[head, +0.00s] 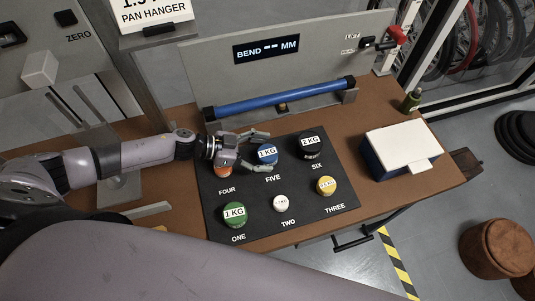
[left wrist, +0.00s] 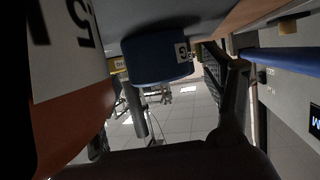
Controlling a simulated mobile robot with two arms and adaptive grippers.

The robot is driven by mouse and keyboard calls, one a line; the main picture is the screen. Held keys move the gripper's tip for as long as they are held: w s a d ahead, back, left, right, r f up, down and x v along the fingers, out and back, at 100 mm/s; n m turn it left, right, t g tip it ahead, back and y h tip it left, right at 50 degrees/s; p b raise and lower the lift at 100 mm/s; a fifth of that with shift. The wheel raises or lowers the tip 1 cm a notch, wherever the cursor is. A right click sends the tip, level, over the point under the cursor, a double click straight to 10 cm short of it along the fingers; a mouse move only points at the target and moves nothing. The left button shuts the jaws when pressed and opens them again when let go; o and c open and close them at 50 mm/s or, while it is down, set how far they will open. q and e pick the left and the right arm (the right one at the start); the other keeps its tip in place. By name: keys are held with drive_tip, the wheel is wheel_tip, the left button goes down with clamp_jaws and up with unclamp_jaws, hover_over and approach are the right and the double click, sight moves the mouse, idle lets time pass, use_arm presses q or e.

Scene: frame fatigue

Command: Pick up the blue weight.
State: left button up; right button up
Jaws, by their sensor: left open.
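The blue weight (head: 266,155) stands upright on the black mat at the spot marked FIVE, with a 1 KG label on top. My left gripper (head: 258,151) reaches in from the left, open, with one finger on the far side of the blue weight and one on the near side. I cannot tell whether either finger touches it. In the left wrist view the blue weight (left wrist: 158,60) appears close, in front of the gripper (left wrist: 205,95). My right gripper is not in view.
An orange weight (head: 223,172) at FOUR is right under my left gripper. Green (head: 235,214), white (head: 281,203), yellow (head: 326,186) and dark 2 KG (head: 311,147) weights stand around on the mat (head: 250,222). A blue tube (head: 280,98) lies behind; a white-lidded box (head: 402,150) is right.

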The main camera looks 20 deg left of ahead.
use_arm(q)
clamp_jaws()
idle(0.8)
drive_tip(key=shift+w+r, duration=0.1)
drive_tip(key=shift+r, duration=0.05)
